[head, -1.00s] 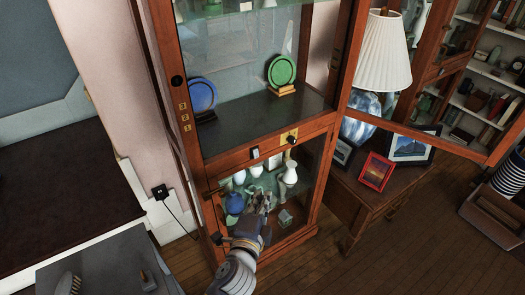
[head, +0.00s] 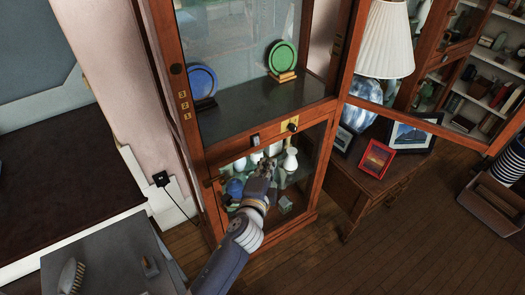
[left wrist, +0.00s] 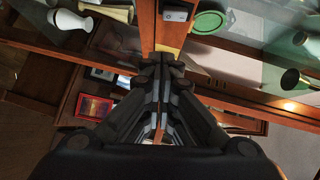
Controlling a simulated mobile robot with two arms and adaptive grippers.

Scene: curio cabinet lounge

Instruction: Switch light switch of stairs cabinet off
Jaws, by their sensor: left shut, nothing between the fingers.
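The wooden cabinet (head: 222,152) stands in the middle of the head view, with glass compartments above and below a wooden rail. A small pale switch (head: 256,139) sits on that rail. Right of it is a brass plate (head: 292,124) with a dark knob. My left gripper (head: 266,166) is shut and empty, in front of the lower compartment just below the switch. In the left wrist view the shut fingertips (left wrist: 162,60) point towards the rail, with the switch (left wrist: 175,16) beyond them and apart in the picture. My right gripper is not in view.
An open glass door extends right from the cabinet. A side table (head: 352,190) beside it holds a lamp (head: 384,45) and picture frames (head: 377,159). Vases stand in the lower compartment; a blue plate (head: 202,83) and a green plate (head: 282,56) stand above.

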